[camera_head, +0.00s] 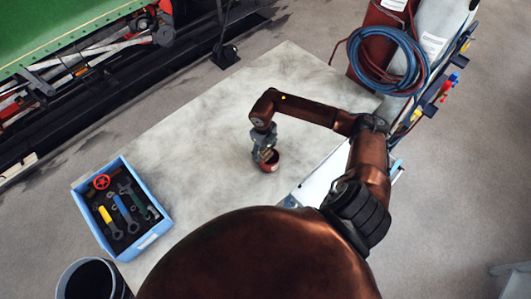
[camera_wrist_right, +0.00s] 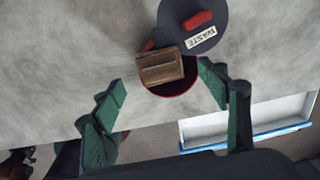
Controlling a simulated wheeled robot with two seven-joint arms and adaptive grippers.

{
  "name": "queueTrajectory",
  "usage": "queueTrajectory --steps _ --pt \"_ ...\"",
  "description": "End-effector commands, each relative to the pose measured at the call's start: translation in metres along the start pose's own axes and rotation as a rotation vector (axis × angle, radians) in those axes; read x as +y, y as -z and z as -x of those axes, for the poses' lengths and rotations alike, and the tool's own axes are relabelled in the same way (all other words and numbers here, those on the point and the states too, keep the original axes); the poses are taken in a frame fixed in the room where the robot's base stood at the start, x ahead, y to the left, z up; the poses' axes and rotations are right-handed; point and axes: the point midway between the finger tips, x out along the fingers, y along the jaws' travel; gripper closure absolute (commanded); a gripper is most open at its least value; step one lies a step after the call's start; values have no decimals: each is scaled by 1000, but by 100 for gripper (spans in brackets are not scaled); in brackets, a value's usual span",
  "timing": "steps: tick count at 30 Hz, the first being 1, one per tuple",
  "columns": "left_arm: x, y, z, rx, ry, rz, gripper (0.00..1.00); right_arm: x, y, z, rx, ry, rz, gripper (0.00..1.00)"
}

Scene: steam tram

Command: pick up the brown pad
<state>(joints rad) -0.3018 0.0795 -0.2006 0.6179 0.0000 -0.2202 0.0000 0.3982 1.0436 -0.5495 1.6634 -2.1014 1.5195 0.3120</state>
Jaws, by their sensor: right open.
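The brown pad (camera_wrist_right: 160,66) shows in the right wrist view as a brown block at the mouth of a round red tin (camera_wrist_right: 172,88). Whether it rests in the tin or across its rim I cannot tell. A dark round lid (camera_wrist_right: 215,32) with a red handle and a WASTE label lies against the tin's far side. My right gripper (camera_wrist_right: 162,78) is open, its green fingers apart on either side of the pad and not visibly touching it. In the head view my right gripper (camera_head: 266,156) is at the red tin (camera_head: 271,167) and hides part of it. My left gripper is not in view.
The tin stands on a pale worktop (camera_head: 200,130). A blue crate (camera_head: 153,236) of tools sits at its left end, near a dark bucket (camera_head: 62,283). A white tray (camera_wrist_right: 250,120) lies close to the tin.

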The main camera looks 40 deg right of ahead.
Motion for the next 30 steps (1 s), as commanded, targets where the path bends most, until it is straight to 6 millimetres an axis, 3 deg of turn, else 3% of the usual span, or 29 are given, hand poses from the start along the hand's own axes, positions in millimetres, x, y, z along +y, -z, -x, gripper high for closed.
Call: queueTrajectory --steps 6,14,30 --pt "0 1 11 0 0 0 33 -1 -1 -26 1 -3 -1 32" --pt "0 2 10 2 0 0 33 -2 0 -31 0 -1 -2 32" --pt "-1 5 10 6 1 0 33 -2 0 -30 0 -1 -2 68"
